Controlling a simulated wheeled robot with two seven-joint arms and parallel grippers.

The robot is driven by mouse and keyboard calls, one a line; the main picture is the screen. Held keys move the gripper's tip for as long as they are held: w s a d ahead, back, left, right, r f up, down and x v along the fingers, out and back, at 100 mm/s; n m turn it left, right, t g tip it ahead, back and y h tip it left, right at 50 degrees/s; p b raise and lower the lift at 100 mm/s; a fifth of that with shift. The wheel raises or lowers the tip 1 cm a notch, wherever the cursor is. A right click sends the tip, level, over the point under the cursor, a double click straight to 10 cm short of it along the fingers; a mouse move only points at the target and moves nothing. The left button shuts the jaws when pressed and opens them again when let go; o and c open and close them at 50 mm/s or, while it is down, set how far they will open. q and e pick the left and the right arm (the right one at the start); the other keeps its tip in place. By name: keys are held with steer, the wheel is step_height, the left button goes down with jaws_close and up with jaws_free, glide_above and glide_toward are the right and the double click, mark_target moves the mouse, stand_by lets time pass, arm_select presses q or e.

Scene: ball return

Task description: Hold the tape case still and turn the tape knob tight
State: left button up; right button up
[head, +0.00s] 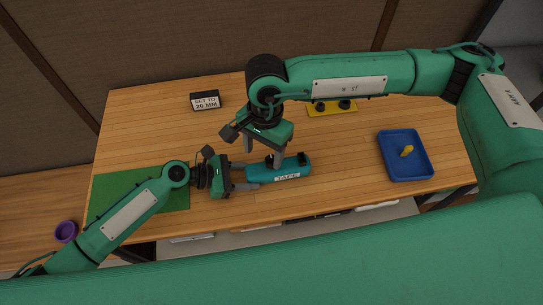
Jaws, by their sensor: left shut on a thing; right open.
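The tape case (292,170) is a teal block with a white label reading TAPE, lying on the wooden table. My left gripper (250,178) comes in from the left and is shut on the left end of the case. My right gripper (264,157) points down from above, open, over the case. One of its fingers is at the left part of the case and the other stands by its far side. The tape knob cannot be made out clearly; my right gripper covers that area.
A blue tray (384,146) with a yellow object (407,151) stands at the right. A SET TO 20 MM sign (206,101) stands at the back left. A yellow plate (322,111) with dark knobs lies behind. A green mat (112,188) lies left; a purple cup (66,231) is beyond the table's left edge.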

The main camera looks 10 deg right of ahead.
mark_target(272, 159)
steer(key=shift+w+d+r+t+h, duration=0.4)
steer(key=shift+w+d+r+t, duration=0.2)
steer(key=shift+w+d+r, duration=0.45)
steer(key=shift+d+f, duration=0.1)
steer(key=shift+f, duration=4.9)
steer(key=c, duration=1)
